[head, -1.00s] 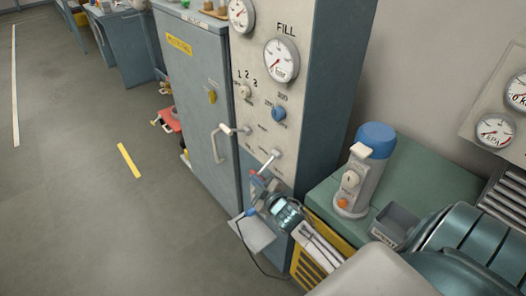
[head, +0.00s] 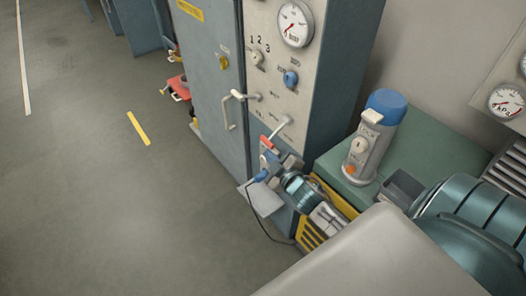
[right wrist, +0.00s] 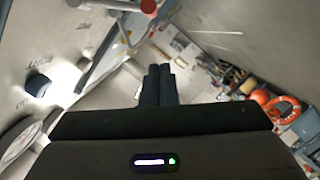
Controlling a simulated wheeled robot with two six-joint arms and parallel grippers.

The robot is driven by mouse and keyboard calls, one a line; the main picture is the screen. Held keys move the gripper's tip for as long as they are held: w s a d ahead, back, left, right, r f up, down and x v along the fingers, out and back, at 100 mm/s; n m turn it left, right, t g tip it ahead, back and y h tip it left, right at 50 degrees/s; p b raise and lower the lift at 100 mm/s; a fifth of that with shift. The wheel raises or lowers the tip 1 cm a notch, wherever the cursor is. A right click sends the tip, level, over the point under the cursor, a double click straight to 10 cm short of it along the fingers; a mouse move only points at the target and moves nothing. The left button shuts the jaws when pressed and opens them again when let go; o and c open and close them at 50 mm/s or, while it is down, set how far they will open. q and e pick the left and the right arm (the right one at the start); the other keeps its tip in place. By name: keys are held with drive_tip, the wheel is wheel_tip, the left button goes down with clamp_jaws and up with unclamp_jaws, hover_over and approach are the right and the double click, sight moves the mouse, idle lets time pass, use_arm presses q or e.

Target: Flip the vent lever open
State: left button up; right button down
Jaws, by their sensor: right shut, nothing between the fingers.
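The grey panel (head: 268,90) carries a white lever (head: 281,127) low on its face, slanting down to the left. A red-tipped part (head: 266,142) shows just below it. I cannot read which label marks the vent lever. My right gripper (head: 270,163) is low in front of the panel, close below the red-tipped part; whether they touch is unclear. In the right wrist view, its dark fingers (right wrist: 158,85) are together and empty. A pale bar with a red end (right wrist: 148,6) crosses the top there, apart from the fingertips. My left gripper is not in view.
A blue-grey cabinet (head: 213,75) with a white handle (head: 230,110) adjoins the panel. A blue-capped canister (head: 371,135) stands on the green surface (head: 425,150) at right. A small pale shelf (head: 262,199) juts out below the gripper. Floor at left is largely clear.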

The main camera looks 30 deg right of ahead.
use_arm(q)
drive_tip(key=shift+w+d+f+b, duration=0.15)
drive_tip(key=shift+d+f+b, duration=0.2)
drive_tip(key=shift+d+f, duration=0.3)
use_arm(e)
drive_tip(key=s, duration=0.3)
drive_tip(key=shift+s+a+r, duration=0.15)
drive_tip(key=shift+a+r, duration=0.2)
drive_tip(key=shift+r, duration=0.05)
drive_tip(key=s+d+f+m+g, duration=0.1)
drive_tip(key=s+f+g, duration=0.15)
drive_tip(key=f, duration=0.85)
drive_tip(key=s+d+f+m+g, duration=0.15)
drive_tip(key=s+f, duration=0.25)
drive_tip(key=f, duration=0.7)
drive_tip(key=s+d+f+m+g, duration=0.1)
drive_tip(key=s+f+g, duration=0.2)
drive_tip(key=f, duration=0.9)
drive_tip(key=s+a+f+m+g, duration=0.1)
drive_tip(key=s+a+f+g, duration=0.1)
drive_tip(key=s+f, duration=0.5)
drive_tip(key=s+a+f+m+g, duration=0.1)
drive_tip(key=s+a+f+g, duration=0.1)
drive_tip(key=s+f, duration=0.5)
drive_tip(key=s+a+f+m+g, duration=0.2)
drive_tip(key=s+f, duration=0.6)
drive_tip(key=s, duration=0.9)
drive_tip(key=shift+a+g+y, duration=0.25)
drive_tip(key=shift+g+y, duration=0.15)
drive_tip(key=shift+g, duration=0.5)
